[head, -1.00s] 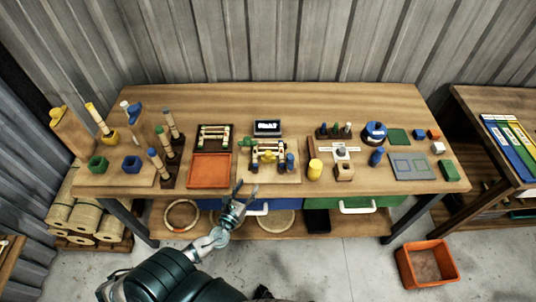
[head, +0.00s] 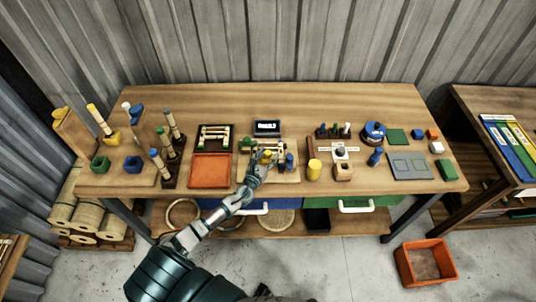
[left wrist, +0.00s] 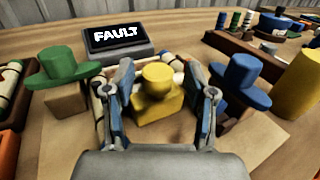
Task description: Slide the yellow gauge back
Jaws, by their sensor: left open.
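The yellow gauge (left wrist: 157,93) is a squat block with a round knob on top. In the left wrist view it stands between the two open fingers of my left gripper (left wrist: 160,107), with a finger on each side; I cannot tell whether they touch it. In the head view the gauge (head: 267,156) shows just beyond the left gripper (head: 259,159), on the wooden jig at the middle of the bench. A green piece (left wrist: 62,68) stands left of the gripper and a blue piece (left wrist: 241,80) right of it. My right gripper is not in view.
A small display (left wrist: 117,37) reading "FAULT" stands behind the gauge. A yellow cylinder (head: 314,169) stands to the right. An orange tray (head: 210,170) lies to the left. Several posts and blocks fill both bench ends. Some bare wood remains along the front edge (head: 400,190).

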